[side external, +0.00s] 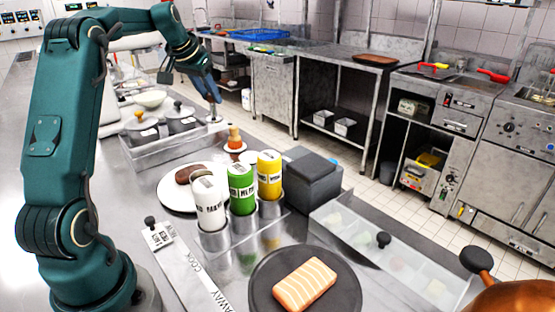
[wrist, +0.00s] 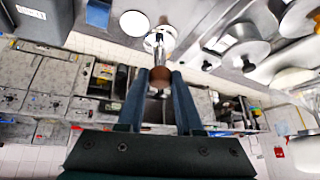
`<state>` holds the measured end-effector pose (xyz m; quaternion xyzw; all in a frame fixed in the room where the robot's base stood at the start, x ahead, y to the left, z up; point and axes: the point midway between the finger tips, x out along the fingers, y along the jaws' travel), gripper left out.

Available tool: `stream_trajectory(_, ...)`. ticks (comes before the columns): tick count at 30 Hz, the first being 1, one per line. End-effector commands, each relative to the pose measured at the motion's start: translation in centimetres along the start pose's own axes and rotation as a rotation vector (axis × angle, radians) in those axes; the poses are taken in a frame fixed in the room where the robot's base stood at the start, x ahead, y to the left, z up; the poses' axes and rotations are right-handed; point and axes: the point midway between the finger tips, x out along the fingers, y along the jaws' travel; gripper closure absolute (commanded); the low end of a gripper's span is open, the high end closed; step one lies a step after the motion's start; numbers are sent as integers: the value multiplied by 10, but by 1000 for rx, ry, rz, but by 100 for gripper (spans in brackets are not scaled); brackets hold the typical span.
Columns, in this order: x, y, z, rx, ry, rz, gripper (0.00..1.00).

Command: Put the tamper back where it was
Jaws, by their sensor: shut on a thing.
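My gripper (side external: 216,100) is at the far end of the counter, pointing down, beside the lidded pots. In the wrist view, my gripper (wrist: 160,78) is shut on the brown handle of the tamper (wrist: 160,75). Its silver metal part extends beyond the fingertips, over a pale round shape. In the side view the tamper is small and mostly hidden by the fingers; a silver piece shows just under their tips. I cannot tell whether its base touches the surface below.
Lidded pots (side external: 180,113) sit in a steel holder left of my gripper. Nearer stand an orange-brown item (side external: 234,138) on a small dish, a white plate (side external: 172,193) with a brown patty, white, green and yellow bottles (side external: 241,190), and a grey box (side external: 312,178).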

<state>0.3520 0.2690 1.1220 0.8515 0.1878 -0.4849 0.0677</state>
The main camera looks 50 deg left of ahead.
Motion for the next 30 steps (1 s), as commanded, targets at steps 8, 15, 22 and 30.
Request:
stream_trajectory(8,27,-32,4,-50,-6,-27,100)
stream_trajectory(15,45,-21,4,-56,-5,-30,100)
stream_trajectory(22,84,22,-8,-52,-5,-29,100)
stream_trajectory(30,117,56,-18,-57,-3,-32,100)
